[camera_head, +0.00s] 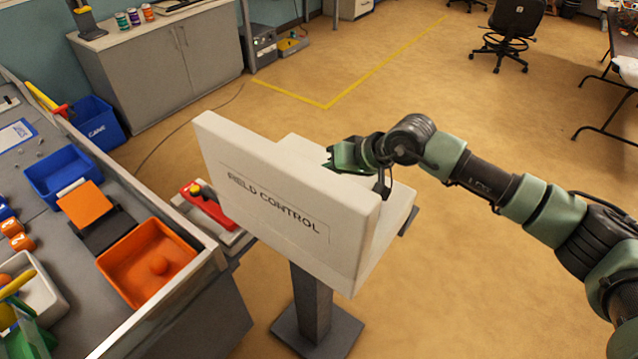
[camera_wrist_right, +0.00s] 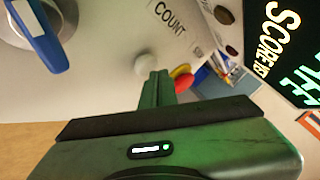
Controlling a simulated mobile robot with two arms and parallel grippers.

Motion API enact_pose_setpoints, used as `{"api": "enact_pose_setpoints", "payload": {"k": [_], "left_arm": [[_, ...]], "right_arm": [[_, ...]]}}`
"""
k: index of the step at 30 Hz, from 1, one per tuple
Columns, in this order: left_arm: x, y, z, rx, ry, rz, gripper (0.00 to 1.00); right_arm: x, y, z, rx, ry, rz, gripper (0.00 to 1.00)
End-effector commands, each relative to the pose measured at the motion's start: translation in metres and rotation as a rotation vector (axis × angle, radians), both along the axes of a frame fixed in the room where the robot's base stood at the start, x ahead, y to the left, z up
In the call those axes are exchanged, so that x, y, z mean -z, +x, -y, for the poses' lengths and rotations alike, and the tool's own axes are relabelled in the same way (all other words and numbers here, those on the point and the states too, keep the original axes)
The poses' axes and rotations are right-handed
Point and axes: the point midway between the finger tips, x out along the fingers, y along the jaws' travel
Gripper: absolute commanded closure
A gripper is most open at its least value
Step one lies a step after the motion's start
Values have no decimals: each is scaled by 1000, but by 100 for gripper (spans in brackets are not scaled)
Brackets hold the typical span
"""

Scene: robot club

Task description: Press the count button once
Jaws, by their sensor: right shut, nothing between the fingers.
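The field control console (camera_head: 262,190) stands on a post, its back towards the head camera, so its panel is hidden there. In the right wrist view its pale panel (camera_wrist_right: 110,45) carries the printed word COUNT, with a whitish round button (camera_wrist_right: 143,64) near that label. My right gripper (camera_head: 332,158) is over the panel behind the upright back. In the wrist view its closed, empty fingers (camera_wrist_right: 158,78) end right beside the whitish button; I cannot tell whether they touch it. My left gripper is not in view.
In the wrist view a red and yellow button (camera_wrist_right: 182,78) lies right of my fingers. A blue-handled part (camera_wrist_right: 38,32) is at upper left, a lettered screen (camera_wrist_right: 288,45) at right. A workbench with an orange tray (camera_head: 150,262) stands left of the console. Floor behind it is clear.

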Motion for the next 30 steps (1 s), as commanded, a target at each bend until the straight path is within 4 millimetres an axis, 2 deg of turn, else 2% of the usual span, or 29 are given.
{"api": "enact_pose_setpoints", "payload": {"k": [30], "left_arm": [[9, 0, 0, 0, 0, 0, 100]], "right_arm": [[5, 0, 0, -1, 0, 1, 100]]}}
